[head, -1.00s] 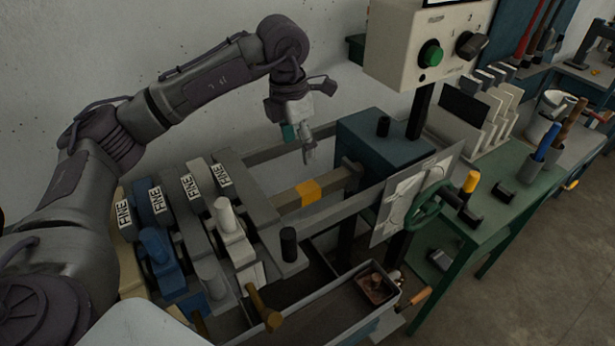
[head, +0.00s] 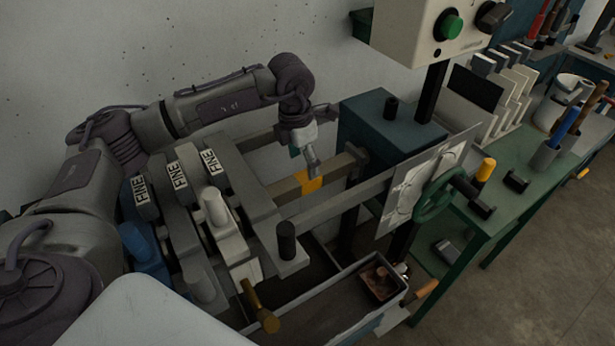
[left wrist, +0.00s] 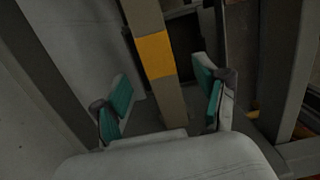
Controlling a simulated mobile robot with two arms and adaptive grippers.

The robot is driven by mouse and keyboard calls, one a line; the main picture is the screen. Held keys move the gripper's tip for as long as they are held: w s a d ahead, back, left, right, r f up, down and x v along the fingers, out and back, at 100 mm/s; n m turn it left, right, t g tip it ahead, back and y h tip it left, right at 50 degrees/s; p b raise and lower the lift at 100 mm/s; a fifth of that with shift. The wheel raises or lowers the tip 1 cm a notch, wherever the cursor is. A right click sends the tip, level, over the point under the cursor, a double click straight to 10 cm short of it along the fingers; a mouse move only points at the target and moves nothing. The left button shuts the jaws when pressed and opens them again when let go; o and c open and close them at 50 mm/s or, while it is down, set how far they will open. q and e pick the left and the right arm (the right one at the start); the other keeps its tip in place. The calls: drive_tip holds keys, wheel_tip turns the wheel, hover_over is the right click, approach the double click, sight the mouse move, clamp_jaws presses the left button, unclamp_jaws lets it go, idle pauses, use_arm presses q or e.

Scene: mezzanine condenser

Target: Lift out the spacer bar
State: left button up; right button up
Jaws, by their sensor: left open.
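The spacer bar (head: 335,175) is a grey-brown bar with a yellow band. It lies between two long rails, reaching toward the dark blue block. In the left wrist view the bar (left wrist: 155,58) and its yellow band run between my two teal-padded fingers. My left gripper (head: 306,158) is open and points down over the bar at the band. In the left wrist view the gripper (left wrist: 164,96) shows a gap on each side of the bar. I cannot tell how far the fingertips are above it. My right gripper is not in view.
Grey plates marked FINE (head: 180,190) stand left of the bar, between the rails. The dark blue block (head: 385,125) stands at the right end. A green handwheel (head: 434,202) and a control box (head: 425,25) are further right. A grey tray (head: 335,300) is in front.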

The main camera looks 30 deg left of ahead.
sight(308, 181)
use_arm(q)
drive_tip(key=shift+w+f, duration=0.2)
drive_tip(key=shift+f, duration=0.4)
drive_tip(key=f+p, duration=0.2)
drive_tip(key=f, duration=0.1)
drive_tip(key=f+p, duration=0.1)
drive_tip(key=shift+w+d+f, duration=0.15)
drive_tip(key=shift+w+d, duration=0.05)
drive_tip(key=shift+w, duration=0.2)
drive_tip(key=shift+f, duration=0.3)
clamp_jaws()
drive_tip(key=shift+w+r, duration=0.15)
